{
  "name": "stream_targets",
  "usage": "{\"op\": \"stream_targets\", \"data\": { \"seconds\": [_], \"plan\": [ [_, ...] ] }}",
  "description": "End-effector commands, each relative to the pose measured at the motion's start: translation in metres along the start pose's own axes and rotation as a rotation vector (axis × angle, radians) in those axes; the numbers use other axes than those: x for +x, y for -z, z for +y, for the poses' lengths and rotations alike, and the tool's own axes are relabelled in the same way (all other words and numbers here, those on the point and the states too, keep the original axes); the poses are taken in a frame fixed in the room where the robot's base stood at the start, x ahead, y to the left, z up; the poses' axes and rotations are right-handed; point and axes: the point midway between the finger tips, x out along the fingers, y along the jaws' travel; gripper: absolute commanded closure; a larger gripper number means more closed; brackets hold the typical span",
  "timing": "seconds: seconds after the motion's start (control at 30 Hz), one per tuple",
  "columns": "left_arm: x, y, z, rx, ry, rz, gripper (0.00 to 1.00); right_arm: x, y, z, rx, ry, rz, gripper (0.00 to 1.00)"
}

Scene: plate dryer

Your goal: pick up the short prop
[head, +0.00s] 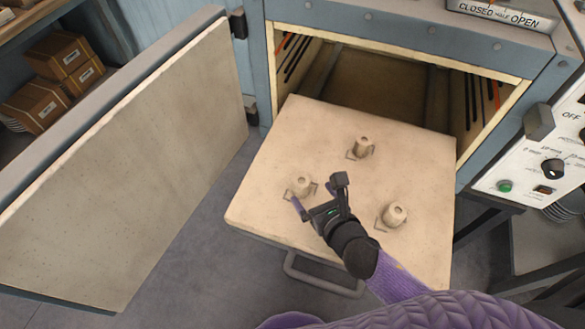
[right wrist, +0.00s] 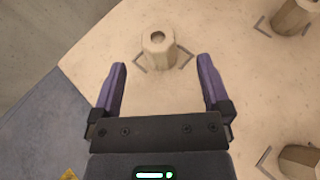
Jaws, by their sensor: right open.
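Three pale, faceted props stand upright on the cream kiln shelf (head: 265,195): a left prop (head: 301,187), a back prop (head: 361,147) and a right prop (head: 395,214). Each stands by corner marks on the shelf. Which is the short one is hard to tell from these views. My right gripper (head: 317,197) is open and empty, close to the left prop. In the right wrist view that prop (right wrist: 158,50) is just ahead of the open purple fingers (right wrist: 161,66), roughly centred between them and not gripped. The left gripper is not in view.
The shelf sticks out of the open kiln (head: 375,80), with a handle (head: 320,280) below its front edge. The open door (head: 130,155) stands at the left. A control panel (head: 540,160) is at the right. Boxes (head: 55,75) sit on a rack at the back left.

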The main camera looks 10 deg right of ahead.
Motion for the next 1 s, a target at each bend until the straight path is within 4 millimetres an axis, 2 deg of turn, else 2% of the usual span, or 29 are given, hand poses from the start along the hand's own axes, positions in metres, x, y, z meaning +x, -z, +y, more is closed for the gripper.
{"op": "stream_targets", "data": {
  "seconds": [0.03, 0.17, 0.4, 0.5, 0.67, 0.77, 1.0],
  "plan": [
    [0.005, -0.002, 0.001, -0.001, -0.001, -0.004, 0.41, 0.012, 0.002, 0.000, 0.001, 0.001, -0.002, 0.02],
    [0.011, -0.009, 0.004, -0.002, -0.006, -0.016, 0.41, 0.031, 0.003, 0.000, 0.002, 0.001, 0.000, 0.02],
    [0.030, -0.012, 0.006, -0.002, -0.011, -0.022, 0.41, 0.077, 0.006, 0.002, 0.001, 0.001, 0.000, 0.02],
    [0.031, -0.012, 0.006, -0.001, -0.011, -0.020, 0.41, 0.084, 0.004, 0.002, 0.002, 0.001, 0.001, 0.02],
    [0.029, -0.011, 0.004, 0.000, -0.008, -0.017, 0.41, 0.083, 0.003, 0.002, 0.001, 0.000, 0.000, 0.02],
    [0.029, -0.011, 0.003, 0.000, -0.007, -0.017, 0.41, 0.083, 0.003, 0.002, 0.001, 0.000, 0.000, 0.19],
    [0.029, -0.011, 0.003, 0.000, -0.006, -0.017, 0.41, 0.083, 0.003, 0.002, 0.001, 0.000, 0.000, 0.70]
  ]
}}
